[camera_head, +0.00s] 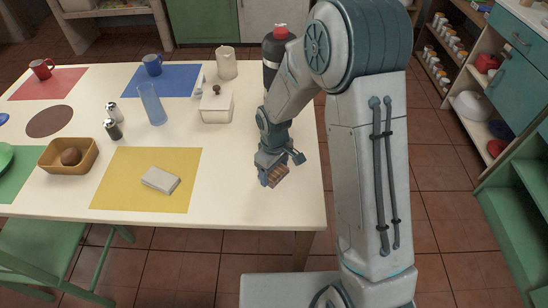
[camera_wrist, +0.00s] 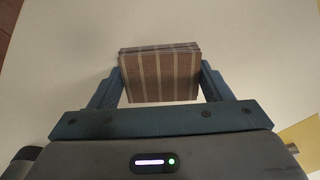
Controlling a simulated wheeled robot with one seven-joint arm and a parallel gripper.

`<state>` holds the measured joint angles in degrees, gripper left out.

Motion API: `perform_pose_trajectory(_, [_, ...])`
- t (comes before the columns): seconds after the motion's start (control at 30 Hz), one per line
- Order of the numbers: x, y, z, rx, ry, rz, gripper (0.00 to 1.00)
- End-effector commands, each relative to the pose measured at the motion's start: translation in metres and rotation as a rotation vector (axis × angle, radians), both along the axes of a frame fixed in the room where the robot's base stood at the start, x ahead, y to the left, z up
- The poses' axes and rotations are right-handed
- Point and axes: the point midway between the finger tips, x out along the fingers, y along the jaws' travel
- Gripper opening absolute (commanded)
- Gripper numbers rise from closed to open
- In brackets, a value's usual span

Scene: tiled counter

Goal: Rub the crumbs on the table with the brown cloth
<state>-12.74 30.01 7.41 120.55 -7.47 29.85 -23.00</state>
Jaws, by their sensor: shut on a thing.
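My gripper (camera_head: 281,171) is over the right part of the cream table (camera_head: 235,185). It is shut on the brown striped cloth (camera_head: 278,177), which is folded into a small block. In the wrist view the cloth (camera_wrist: 160,76) sits between the two blue fingers of my gripper (camera_wrist: 162,85), with bare table around it. I cannot tell whether the cloth touches the table. I cannot make out any crumbs; the cloth and arm may hide them.
A grey-white folded block (camera_head: 160,180) lies on the yellow mat (camera_head: 120,190) to the left. A white lidded pot (camera_head: 216,107), a dark bottle (camera_head: 270,60) and a cream jug (camera_head: 226,63) stand behind. A wooden bowl (camera_head: 52,163) is far left. The front right tabletop looks clear.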

Motion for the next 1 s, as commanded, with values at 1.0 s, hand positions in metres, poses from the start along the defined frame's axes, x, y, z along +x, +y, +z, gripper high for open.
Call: perform_pose_trajectory(1.0, [-0.001, 0.0, 0.082, 0.0, 0.0, 0.002, 0.47])
